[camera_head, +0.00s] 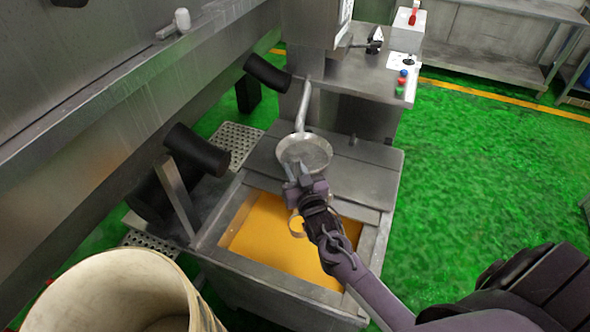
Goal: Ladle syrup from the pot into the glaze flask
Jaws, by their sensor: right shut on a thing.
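The pot is a square metal vat (370,232) with orange-yellow syrup (280,250) in its open front part. My right gripper (298,172) is above the vat's back edge, its fingers in front of a round metal bowl (312,150). A small pale cup-like ring (297,224) shows beside my wrist, over the syrup. I cannot tell whether it belongs to the ladle. No flask can be clearly made out. My left gripper is not in view.
A large pale bucket (120,290) stands at front left. Black rollers (197,150) stick out from the metal wall at left. A panel with coloured buttons (401,82) is behind.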

